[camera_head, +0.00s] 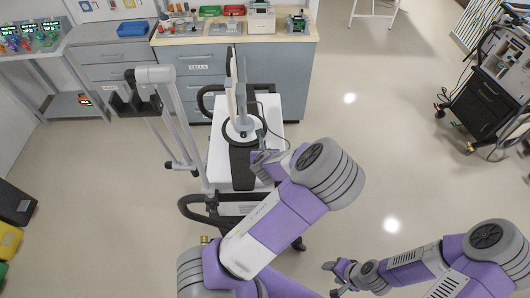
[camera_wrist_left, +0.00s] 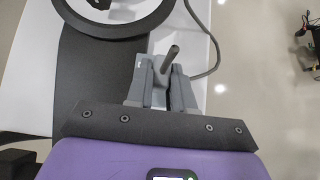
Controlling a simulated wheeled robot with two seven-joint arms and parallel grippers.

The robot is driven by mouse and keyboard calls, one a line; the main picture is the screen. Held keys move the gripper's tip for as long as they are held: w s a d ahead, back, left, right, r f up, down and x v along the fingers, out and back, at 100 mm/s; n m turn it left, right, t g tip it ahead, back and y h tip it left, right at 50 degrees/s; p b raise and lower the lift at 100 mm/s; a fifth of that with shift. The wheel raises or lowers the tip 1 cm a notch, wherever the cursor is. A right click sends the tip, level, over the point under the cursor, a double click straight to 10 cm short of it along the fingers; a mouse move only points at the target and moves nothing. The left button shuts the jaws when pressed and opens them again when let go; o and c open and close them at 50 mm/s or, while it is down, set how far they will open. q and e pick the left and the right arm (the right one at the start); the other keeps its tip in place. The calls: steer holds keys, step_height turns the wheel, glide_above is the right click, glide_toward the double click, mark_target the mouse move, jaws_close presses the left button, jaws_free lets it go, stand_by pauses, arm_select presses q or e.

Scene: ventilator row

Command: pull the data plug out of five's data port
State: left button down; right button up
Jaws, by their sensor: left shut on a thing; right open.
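A ventilator (camera_head: 240,125) with an upright screen and round base stands on a white-topped cart (camera_head: 219,160). My left gripper (camera_head: 262,163) is low over the right side of the cart, in front of the round base; its fingers are small there. In the left wrist view, the left gripper (camera_wrist_left: 166,88) is shut on a dark grey plug (camera_wrist_left: 171,58), a short rod standing up between the fingers. A grey cable (camera_wrist_left: 213,50) curves beside them. The data port is not distinguishable, so I cannot tell whether the plug sits in it. My right gripper (camera_head: 335,278) is open and empty over the floor.
A pole with a grey arm (camera_head: 175,120) rises at the cart's left. A counter with drawers (camera_head: 200,72) stands behind, with a blue tray (camera_head: 133,28) and small devices on it. Another equipment cart (camera_head: 485,100) is at the far right. The floor between is clear.

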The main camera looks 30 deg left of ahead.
arm_select(q)
steer(key=shift+r+p, duration=2.2)
steer(key=shift+r, duration=0.3)
